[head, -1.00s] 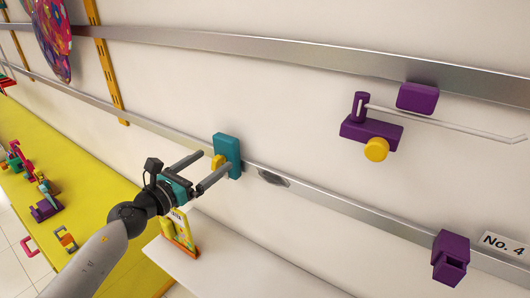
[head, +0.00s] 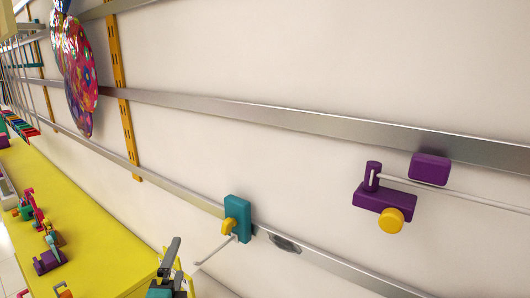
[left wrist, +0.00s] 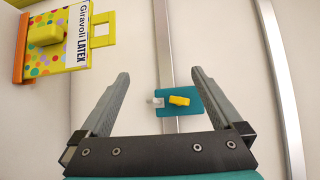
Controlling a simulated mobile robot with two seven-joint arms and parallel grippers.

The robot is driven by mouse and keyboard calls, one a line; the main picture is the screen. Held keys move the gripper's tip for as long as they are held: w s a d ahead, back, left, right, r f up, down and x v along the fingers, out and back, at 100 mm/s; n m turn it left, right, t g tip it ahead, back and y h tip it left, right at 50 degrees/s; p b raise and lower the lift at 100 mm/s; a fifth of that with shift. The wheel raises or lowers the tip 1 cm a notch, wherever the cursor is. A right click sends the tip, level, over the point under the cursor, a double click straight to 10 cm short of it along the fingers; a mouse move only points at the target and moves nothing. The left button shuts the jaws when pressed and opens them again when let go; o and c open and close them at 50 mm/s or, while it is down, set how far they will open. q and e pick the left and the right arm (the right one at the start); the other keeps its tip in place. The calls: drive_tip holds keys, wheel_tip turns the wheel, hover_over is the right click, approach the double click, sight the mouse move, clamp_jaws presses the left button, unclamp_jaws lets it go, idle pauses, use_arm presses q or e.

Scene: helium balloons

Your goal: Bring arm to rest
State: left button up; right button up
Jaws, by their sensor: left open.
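My left gripper (head: 171,268) shows at the bottom edge of the head view, partly cut off. In the left wrist view its two grey fingers (left wrist: 161,76) are spread apart with nothing between them. A teal block with a yellow knob (head: 237,218) is fixed on the lower metal rail. It stands apart from the gripper, up and to the right in the head view. In the left wrist view the teal block (left wrist: 172,110) lies beyond the fingers. My right gripper is in no view.
A purple holder with a yellow knob (head: 384,203) and thin rod is on the wall at right. A shiny patterned balloon (head: 75,75) hangs at upper left. A yellow table (head: 85,220) runs along the left. A "Giravoli LATEX" package (left wrist: 60,50) is at upper left in the wrist view.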

use_arm(q)
drive_tip(key=s+a+f+n+g+y, duration=0.2)
drive_tip(key=s+f+n+g, duration=0.4)
drive_tip(key=s+f+n, duration=0.4)
drive_tip(key=s+d+f+n+g+h, duration=0.2)
drive_tip(key=s+n+g, duration=0.15)
drive_tip(key=s, duration=0.55)
drive_tip(key=s+d+f+n+g+h, duration=0.15)
drive_tip(key=s+g, duration=0.25)
drive_tip(key=s, duration=0.6)
wheel_tip(320, 180, down, 23)
drive_tip(key=s+d+g, duration=0.1)
drive_tip(key=s+a+f+g, duration=0.1)
drive_tip(key=s+a+f, duration=0.1)
drive_tip(key=s+f, duration=1.1)
drive_tip(key=s, duration=0.3)
drive_tip(key=shift+a+f+g, duration=0.35)
drive_tip(key=shift+f, duration=0.05)
